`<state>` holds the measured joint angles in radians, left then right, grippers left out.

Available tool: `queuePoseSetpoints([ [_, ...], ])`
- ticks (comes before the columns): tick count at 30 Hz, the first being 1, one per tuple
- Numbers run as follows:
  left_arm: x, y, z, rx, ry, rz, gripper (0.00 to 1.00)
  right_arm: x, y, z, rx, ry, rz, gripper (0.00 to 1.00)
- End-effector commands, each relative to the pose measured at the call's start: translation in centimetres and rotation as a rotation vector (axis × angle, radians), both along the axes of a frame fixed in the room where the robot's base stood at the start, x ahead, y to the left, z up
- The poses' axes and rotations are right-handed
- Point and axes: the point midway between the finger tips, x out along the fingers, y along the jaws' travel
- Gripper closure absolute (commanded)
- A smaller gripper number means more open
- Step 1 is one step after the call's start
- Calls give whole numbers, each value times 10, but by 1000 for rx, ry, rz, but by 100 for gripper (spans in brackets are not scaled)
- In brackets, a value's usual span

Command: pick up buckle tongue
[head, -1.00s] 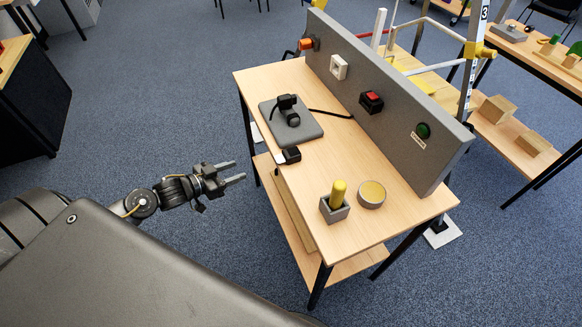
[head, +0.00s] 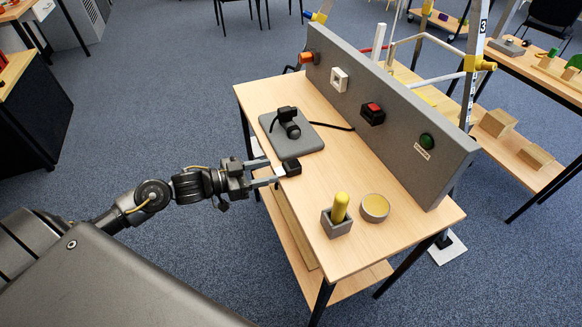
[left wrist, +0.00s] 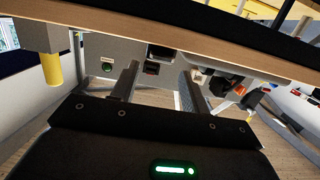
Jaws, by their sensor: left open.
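The buckle tongue, a small black block (head: 291,166), lies at the near left edge of the wooden table. My left gripper (head: 269,172) is open and at the table edge, with its fingertips close to the block. Whether the fingers touch it is unclear. In the left wrist view, where the scene is upside down, a dark block (left wrist: 160,51), likely the buckle tongue, shows between the two spread fingers (left wrist: 157,82). My right gripper is not in view.
On the table (head: 325,255) are a grey plate (head: 305,145) with a black fixture, a yellow peg (head: 340,207) in a grey block, and a round tin (head: 375,207). A grey panel (head: 400,110) stands along the far side. Bare tabletop lies between plate and peg.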

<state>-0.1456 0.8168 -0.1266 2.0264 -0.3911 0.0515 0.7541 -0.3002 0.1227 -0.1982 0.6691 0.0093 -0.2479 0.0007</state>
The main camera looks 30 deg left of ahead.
Motion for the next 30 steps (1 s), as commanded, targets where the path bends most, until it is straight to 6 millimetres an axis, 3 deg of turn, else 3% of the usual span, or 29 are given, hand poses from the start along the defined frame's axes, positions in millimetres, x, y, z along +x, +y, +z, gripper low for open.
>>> queuePoseSetpoints([
  [5,5,-5,0,-2,1,0,55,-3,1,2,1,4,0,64],
  [15,37,-33,-5,-1,1,1,55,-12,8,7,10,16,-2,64],
  [23,39,-35,-6,0,1,0,55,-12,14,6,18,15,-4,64],
  [30,39,-34,-6,0,1,0,84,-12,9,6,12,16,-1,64],
])
